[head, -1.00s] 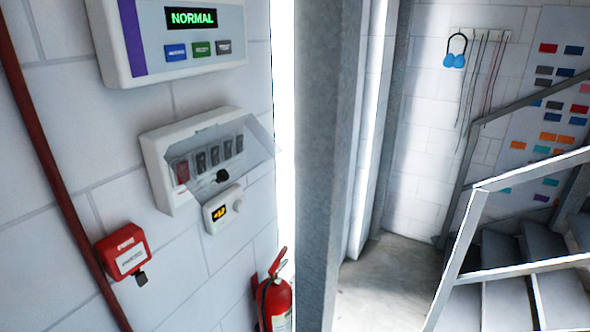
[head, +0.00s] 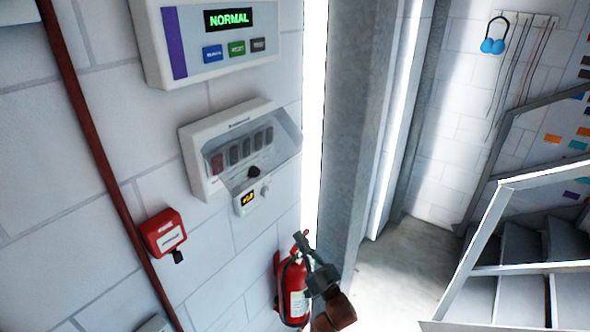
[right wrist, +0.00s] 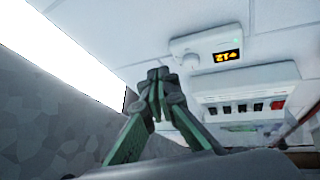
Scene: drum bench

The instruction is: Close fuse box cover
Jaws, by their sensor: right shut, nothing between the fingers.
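The white fuse box (head: 193,165) is on the block wall in the head view, with a row of dark switches and one red one. Its clear cover (head: 285,145) juts out from the box front; how far it stands open I cannot tell. A black knob (head: 254,172) sits near its lower edge. My right gripper (head: 301,240) is shut and empty, below and right of the box, apart from it, overlapping the extinguisher. In the right wrist view, the shut fingertips (right wrist: 158,75) show left of the upside-down fuse box (right wrist: 245,82). My left gripper is out of view.
A display unit (head: 246,201) is just below the box. A NORMAL panel (head: 190,50) hangs above. A red call box (head: 165,232), a red pipe (head: 95,150), a fire extinguisher (head: 290,285) and a grey column (head: 350,130) surround it. Stairs (head: 510,250) are at right.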

